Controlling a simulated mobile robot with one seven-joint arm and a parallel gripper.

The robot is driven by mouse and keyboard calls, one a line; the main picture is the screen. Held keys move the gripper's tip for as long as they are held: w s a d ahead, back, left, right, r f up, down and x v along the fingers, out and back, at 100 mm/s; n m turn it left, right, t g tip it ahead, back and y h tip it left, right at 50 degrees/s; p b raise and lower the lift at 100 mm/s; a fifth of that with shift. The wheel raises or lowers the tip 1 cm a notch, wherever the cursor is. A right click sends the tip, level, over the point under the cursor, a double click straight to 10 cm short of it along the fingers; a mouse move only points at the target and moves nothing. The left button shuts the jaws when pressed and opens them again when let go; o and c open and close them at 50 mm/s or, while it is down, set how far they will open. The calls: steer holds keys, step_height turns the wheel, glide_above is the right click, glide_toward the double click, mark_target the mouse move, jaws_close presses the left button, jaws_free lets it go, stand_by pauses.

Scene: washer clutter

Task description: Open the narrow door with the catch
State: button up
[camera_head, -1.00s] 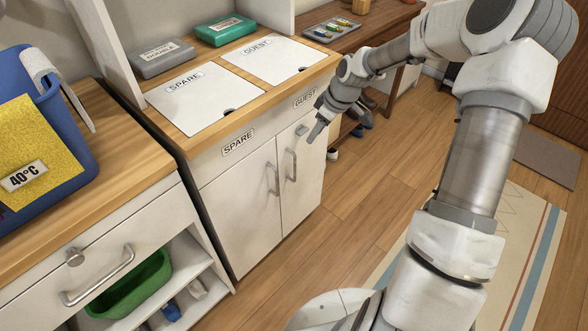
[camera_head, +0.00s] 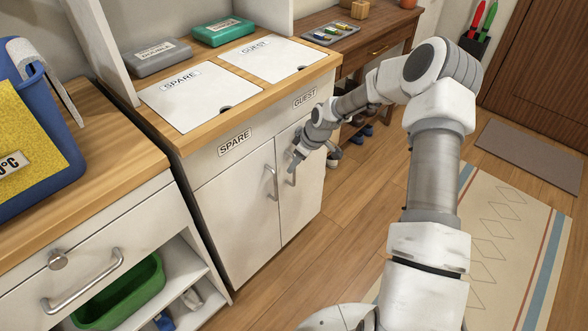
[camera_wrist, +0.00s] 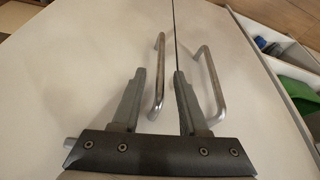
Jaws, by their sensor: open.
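The cabinet has two white doors under the SPARE and GUEST labels. The right door (camera_head: 305,205) looks narrower and has an upright metal bar handle (camera_head: 291,177). The left door (camera_head: 232,215) has a similar handle (camera_head: 272,183). My gripper (camera_head: 294,164) is at the upper part of the right door's handle. In the wrist view my gripper (camera_wrist: 157,88) is open. That handle (camera_wrist: 159,75) lies between its fingers, and the left door's handle (camera_wrist: 209,82) is outside them. I cannot tell whether a finger touches. The catch is not clearly visible; my gripper may cover it.
A drawer unit (camera_head: 120,245) with a green tub (camera_head: 125,292) stands left of the cabinet. Shoes (camera_head: 365,131) lie under the wooden desk (camera_head: 385,30) beyond it. The floor (camera_head: 300,265) before the doors is clear; a rug (camera_head: 505,235) lies to the right.

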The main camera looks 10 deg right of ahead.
steer(key=shift+x, duration=1)
jaws_close()
stand_by(0.8)
